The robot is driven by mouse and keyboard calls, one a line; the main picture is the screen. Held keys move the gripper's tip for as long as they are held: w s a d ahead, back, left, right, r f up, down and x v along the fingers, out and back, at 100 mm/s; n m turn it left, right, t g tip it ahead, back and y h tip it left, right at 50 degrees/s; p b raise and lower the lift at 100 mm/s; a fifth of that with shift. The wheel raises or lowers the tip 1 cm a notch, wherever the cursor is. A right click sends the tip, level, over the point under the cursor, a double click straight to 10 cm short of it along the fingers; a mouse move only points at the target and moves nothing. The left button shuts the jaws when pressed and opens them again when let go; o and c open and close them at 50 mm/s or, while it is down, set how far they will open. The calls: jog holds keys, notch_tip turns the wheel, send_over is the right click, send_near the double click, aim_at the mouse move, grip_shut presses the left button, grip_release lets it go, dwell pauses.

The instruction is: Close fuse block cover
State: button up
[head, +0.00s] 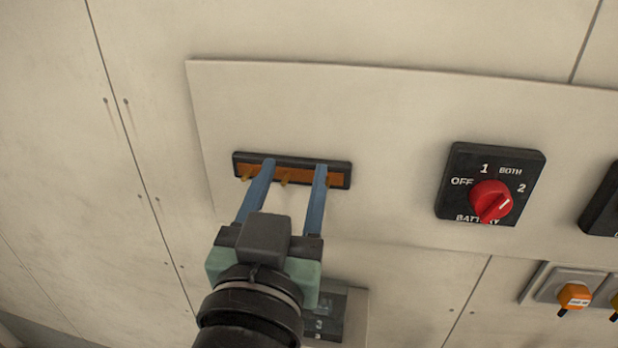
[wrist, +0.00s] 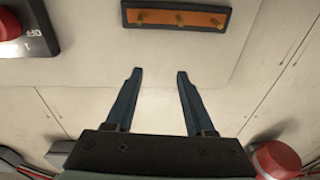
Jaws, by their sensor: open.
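I cannot clearly make out a fuse block cover. A dark unit with small pale marks (head: 328,312) sits low on the wall in the head view, partly hidden behind my arm; I cannot tell whether it is the fuse block. My gripper (head: 295,166) is open and empty, its two blue fingers apart. In the head view the fingertips overlap a black strip with an orange face and brass studs (head: 338,179). In the wrist view the gripper (wrist: 160,72) shows clear space between its fingers, and the strip (wrist: 208,18) lies beyond the fingertips, apart from them.
A black battery switch (head: 460,165) with a red knob is mounted to the right on the pale raised panel (head: 400,110). Orange-handled fittings (head: 574,295) are at the lower right. A red dome (wrist: 275,160) shows at the wrist view's lower right. The left wall is bare.

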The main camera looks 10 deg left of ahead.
jog(key=shift+w+d+r+t+b, duration=0.1)
jog(key=shift+d+r+t+b, duration=0.35)
jog(key=shift+r, duration=0.45)
jog(key=shift+d+r+t+b, duration=0.3)
jog(key=shift+d+r+t, duration=0.2)
jog(key=shift+r, duration=0.35)
jog(key=s+d+r+t, duration=0.3)
jog(key=r, duration=0.5)
jog(key=s+d+r+t+h, duration=0.1)
jog(key=s+d+r+t, duration=0.2)
jog(key=r, duration=0.5)
jog(key=shift+d+r, duration=0.2)
jog(key=shift+r, duration=0.15)
jog(key=shift+d+t, duration=0.1)
jog(key=shift+t, duration=0.15)
